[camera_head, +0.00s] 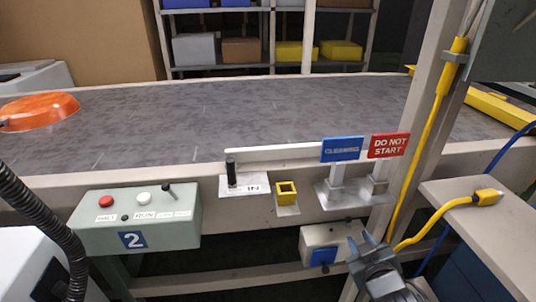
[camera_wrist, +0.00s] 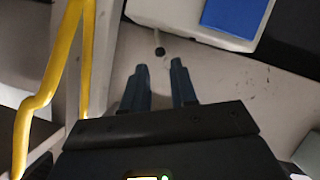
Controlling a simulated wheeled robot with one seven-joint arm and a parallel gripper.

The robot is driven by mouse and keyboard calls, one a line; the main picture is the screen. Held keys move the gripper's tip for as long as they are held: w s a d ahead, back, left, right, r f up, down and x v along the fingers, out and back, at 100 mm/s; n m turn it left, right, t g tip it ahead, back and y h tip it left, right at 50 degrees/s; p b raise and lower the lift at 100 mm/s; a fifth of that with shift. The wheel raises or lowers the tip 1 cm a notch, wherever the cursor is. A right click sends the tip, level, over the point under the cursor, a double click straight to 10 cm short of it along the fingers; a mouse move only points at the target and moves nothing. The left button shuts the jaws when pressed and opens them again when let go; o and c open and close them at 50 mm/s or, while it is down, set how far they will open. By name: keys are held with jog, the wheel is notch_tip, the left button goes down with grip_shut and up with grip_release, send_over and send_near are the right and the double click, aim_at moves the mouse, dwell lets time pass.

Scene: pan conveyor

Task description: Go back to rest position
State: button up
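My gripper (camera_head: 367,243) is low at the right of the head view, in front of the conveyor frame and below the signs. In the wrist view its two dark fingers (camera_wrist: 158,68) stand apart with a clear gap. Nothing is between them, so it is open and empty. The fingers point toward a pale surface with a small dark round spot beyond the tips; I cannot tell the distance. A grey box with a blue patch (camera_head: 323,256) hangs under the conveyor, left of my gripper.
The conveyor belt (camera_head: 240,115) spans the middle, with an orange pan (camera_head: 38,111) at left. A control box (camera_head: 135,220) stands front left. Blue (camera_head: 342,149) and red (camera_head: 388,146) signs stand on the rail. A post with a yellow cable (camera_head: 425,135) and a side table (camera_head: 490,225) lie right.

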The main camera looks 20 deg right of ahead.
jog(key=s+a+r+n+t+y+p, duration=0.15)
jog(key=s+a+r+p, duration=0.35)
jog(key=s, duration=0.5)
jog(key=s+a+r+y+p, duration=0.2)
jog(key=s+a+r+y, duration=0.15)
jog(key=s+a, duration=0.4)
jog(key=s+a+r+m+p, duration=0.1)
jog(key=s+r+p, duration=0.1)
jog(key=s+r, duration=0.5)
jog(key=s+a+r+y+p, duration=0.1)
jog(key=s+a+r+p, duration=0.1)
jog(key=s+r, duration=0.5)
jog(key=shift+a+r+m+t+p, duration=0.3)
jog(key=shift+r+m+t+p, duration=0.1)
jog(key=shift+r, duration=0.15)
